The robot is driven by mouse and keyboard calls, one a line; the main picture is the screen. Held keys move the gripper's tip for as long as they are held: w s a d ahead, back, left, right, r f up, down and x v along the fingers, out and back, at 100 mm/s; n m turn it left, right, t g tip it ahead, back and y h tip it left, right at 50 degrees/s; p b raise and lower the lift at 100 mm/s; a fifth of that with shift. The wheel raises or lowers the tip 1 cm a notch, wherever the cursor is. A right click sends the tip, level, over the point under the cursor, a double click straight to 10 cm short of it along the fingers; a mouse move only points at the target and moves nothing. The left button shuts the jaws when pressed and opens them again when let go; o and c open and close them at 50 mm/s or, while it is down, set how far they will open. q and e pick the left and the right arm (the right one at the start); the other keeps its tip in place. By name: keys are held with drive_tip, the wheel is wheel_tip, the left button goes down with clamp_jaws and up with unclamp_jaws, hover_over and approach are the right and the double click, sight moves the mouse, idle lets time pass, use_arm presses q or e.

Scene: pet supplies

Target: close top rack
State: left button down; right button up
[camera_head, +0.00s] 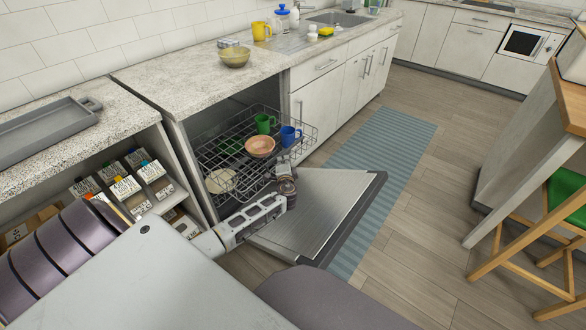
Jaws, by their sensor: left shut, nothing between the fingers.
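The top rack (206,157) is a wire basket pulled out of the dishwasher under the counter. It holds a green mug (263,123), a blue mug (290,135) and an orange-brown bowl (259,146). The dishwasher door (318,208) is folded down and open. My left gripper (284,167) is at the front side of the rack, just below the blue mug, with its fingers shut and empty. I cannot tell whether it touches the rack wire. My right gripper is not in view.
A beige dish (220,181) sits lower in the dishwasher. A shelf with several labelled boxes (122,187) stands at the left. A bowl (234,57) and a yellow mug (261,31) are on the counter. A blue striped rug (376,150) lies beyond the door; wooden stools are at the right.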

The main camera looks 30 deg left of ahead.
use_arm(q)
drive_tip(key=w+a+b, duration=0.2)
drive_tip(key=a+b, duration=0.6)
drive_tip(key=a, duration=2.2)
drive_tip(key=shift+w+a+b, duration=0.2)
drive_tip(key=shift+a+b, duration=0.05)
drive_tip(key=shift+b, duration=0.15)
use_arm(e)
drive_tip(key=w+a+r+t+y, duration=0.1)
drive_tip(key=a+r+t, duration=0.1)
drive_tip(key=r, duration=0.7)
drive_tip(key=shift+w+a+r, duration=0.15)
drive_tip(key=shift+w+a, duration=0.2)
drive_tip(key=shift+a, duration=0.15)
use_arm(q)
drive_tip(key=shift+a+r, duration=0.1)
drive_tip(key=shift+r, duration=0.05)
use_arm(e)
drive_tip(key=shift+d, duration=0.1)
